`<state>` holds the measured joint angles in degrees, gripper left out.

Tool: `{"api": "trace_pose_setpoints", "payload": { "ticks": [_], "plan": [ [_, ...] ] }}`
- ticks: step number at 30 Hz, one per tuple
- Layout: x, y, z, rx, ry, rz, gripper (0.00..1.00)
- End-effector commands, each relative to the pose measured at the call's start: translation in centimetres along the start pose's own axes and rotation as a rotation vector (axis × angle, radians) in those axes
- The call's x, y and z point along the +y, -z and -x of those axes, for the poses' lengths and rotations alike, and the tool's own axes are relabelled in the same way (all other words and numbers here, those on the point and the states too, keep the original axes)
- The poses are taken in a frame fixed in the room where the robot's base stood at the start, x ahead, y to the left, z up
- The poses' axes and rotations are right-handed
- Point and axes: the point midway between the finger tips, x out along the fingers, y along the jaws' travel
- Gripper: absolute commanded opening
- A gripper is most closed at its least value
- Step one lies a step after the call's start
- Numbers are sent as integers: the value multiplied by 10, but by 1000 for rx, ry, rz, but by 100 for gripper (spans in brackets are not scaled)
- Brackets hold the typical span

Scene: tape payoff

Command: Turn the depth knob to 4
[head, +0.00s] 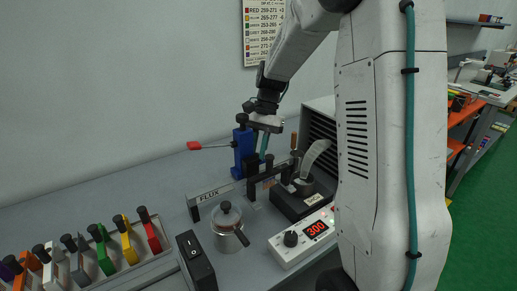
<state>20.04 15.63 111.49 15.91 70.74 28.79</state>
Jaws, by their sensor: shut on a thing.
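A blue bench device (241,150) with a black top (242,118) and a red-tipped lever (194,145) stands near the wall. My gripper (262,140) is at the upper right side of this device, close to it. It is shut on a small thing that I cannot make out. A thin teal part (264,147) shows just below the gripper. I cannot tell which part is the depth knob, and no scale or number of it is readable. A black knob (290,238) sits on a white box (300,240) with a red display reading 300.
A lidded metal pot (229,232) stands by the FLUX holder (209,194). Colored holders (104,253) line the front left. The bench's back left is clear.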

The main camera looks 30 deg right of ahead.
Motion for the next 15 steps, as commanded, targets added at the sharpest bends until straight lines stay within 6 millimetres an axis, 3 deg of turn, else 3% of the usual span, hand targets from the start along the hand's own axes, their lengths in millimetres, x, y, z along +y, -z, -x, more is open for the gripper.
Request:
{"api": "trace_pose_setpoints", "payload": {
  "ticks": [12, 13, 15],
  "plan": [
    [-1, 0, 1, 2, -1, 9, 0],
    [-1, 0, 1, 2, -1, 9, 19],
    [-1, 0, 1, 2, -1, 9, 38]
  ]
}}
